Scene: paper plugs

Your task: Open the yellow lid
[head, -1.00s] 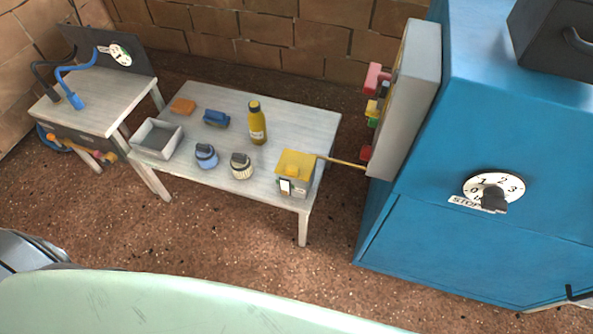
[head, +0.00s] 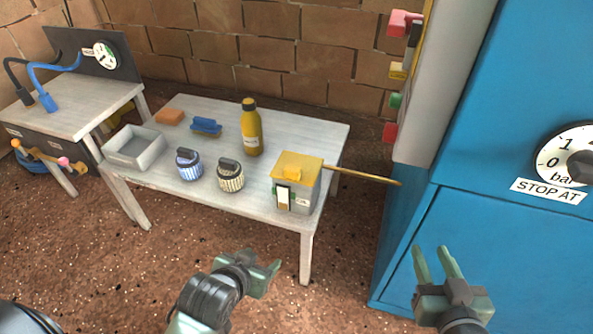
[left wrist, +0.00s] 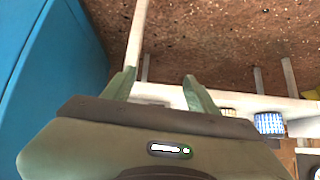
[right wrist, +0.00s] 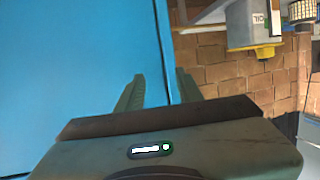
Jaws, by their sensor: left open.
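The yellow lid (head: 297,171) lies flat and closed on a small grey box (head: 305,200) at the front right corner of the low table. A thin yellow rod (head: 362,177) sticks out to the right from the lid's edge. In the right wrist view the yellow lid (right wrist: 262,52) shows upside down at the upper right, on the grey box (right wrist: 250,25). My left gripper (head: 265,258) is open and empty, in front of and below the table edge. My right gripper (head: 432,250) is open and empty, right of the table before the blue cabinet.
The blue cabinet (head: 405,260) stands close on the right, with a grey panel (head: 437,80) jutting from it. The table (head: 205,118) also holds a yellow bottle (head: 251,133), two jars, a grey tray (head: 133,160), a blue item and an orange block. Floor in front is clear.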

